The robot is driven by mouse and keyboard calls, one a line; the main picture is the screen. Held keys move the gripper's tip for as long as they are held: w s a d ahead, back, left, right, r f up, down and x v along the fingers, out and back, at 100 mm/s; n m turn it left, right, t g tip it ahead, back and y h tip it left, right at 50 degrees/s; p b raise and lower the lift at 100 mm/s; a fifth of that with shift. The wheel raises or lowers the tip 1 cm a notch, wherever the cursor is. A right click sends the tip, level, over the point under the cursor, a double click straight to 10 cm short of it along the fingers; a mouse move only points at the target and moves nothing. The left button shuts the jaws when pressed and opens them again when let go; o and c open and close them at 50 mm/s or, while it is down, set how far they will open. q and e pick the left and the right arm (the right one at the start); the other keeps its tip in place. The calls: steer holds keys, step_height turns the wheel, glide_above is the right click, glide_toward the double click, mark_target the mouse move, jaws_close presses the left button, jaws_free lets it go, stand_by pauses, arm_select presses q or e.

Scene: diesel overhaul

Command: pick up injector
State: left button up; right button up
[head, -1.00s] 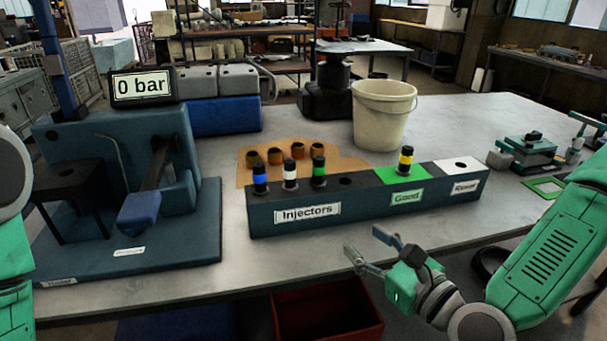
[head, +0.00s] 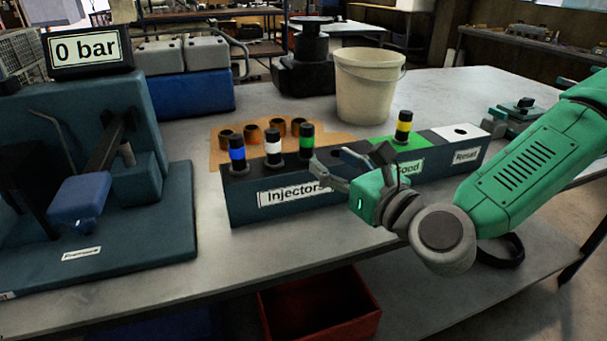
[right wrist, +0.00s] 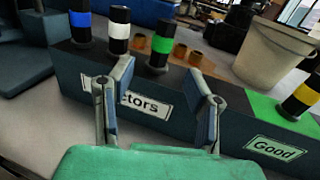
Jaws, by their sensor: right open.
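The injectors stand upright in a dark rack (head: 243,207) labelled "Injectors", "Good" and "Reset". In the Injectors part are a blue-banded injector (head: 237,155), a white-banded injector (head: 273,147) and a green-banded injector (head: 306,142). A yellow-banded injector (head: 403,127) stands in the green Good part. My right gripper (head: 346,165) is open and empty at the rack's front, right of the green-banded injector. In the right wrist view its fingers (right wrist: 160,100) are spread in front of the rack, with the green-banded injector (right wrist: 161,48) beyond and between them. My left gripper is not in view.
A test stand (head: 100,200) with a "0 bar" display (head: 89,50) is at the left. A cream bucket (head: 366,88) stands behind the rack. An orange mat with several brown cups (head: 250,133) lies behind the injectors. A red bin (head: 320,308) is below the table's front edge.

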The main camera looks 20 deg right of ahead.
mark_target(312, 145)
steer(key=w+b, duration=0.2)
steer(key=shift+w+b, duration=0.35)
steer(key=shift+w+a, duration=0.4)
steer(key=shift+w, duration=0.15)
steer(key=x, duration=0.4)
steer(key=shift+w+a, duration=0.15)
steer(key=shift+w, duration=0.2)
steer(key=shift+r, duration=0.1)
jaws_close()
